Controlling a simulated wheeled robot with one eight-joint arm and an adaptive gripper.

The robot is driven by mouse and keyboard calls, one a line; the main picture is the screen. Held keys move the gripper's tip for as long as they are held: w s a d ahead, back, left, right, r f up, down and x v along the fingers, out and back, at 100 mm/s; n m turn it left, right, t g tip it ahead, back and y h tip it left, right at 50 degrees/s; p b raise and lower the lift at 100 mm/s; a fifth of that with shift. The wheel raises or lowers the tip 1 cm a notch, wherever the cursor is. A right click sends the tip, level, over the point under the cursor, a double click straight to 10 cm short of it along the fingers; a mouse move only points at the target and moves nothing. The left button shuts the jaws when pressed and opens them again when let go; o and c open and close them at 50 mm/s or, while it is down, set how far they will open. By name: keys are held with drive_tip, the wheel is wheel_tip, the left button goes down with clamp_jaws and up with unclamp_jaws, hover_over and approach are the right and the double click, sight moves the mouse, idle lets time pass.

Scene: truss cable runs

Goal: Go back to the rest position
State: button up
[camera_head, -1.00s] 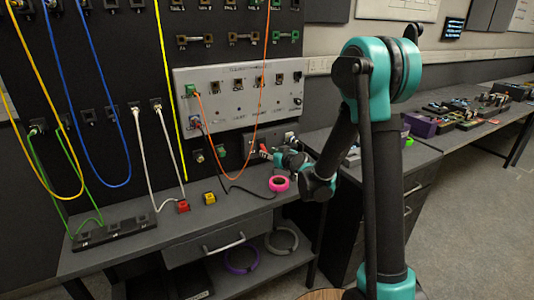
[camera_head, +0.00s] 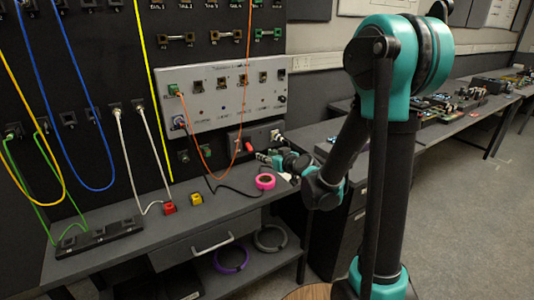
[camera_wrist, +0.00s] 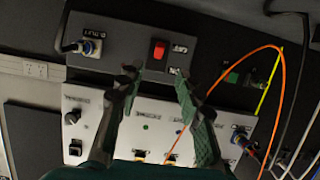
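My gripper (camera_head: 264,157) is in front of the lower right of the dark cable board (camera_head: 90,80), above the bench. In the wrist view, its two dark green-padded fingers (camera_wrist: 160,90) are spread apart with nothing between them. They point toward a dark box with a red switch (camera_wrist: 159,48), which appears upside down there. A plug with a black cable (camera_wrist: 88,47) sits at the left end of that box. An orange cable (camera_head: 238,100) hangs in a loop from the grey panel (camera_head: 215,100), clear of the fingers.
A pink ring (camera_head: 265,181) lies on the bench below my gripper. Blue, green, yellow and white cables hang on the board. The floor at right (camera_head: 470,220) is clear.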

drive_tip(key=s+d+f+m+g+h, duration=0.2)
drive_tip(key=s+d+f, duration=0.1)
drive_tip(key=s+d, duration=0.4)
drive_tip(key=s+d+f+m+g+h, duration=0.2)
drive_tip(key=s+d, duration=0.6)
drive_tip(key=s, duration=0.4)
drive_tip(key=s+d+f+m+g+h, duration=0.2)
drive_tip(key=s+d+f+g+h, duration=0.2)
drive_tip(key=s, duration=0.5)
drive_tip(key=d+f, duration=0.2)
drive_tip(key=d, duration=0.1)
drive_tip(key=shift+s+d+f+m, duration=0.2)
drive_tip(key=shift+d+m, duration=0.05)
drive_tip(key=shift+m, duration=0.15)
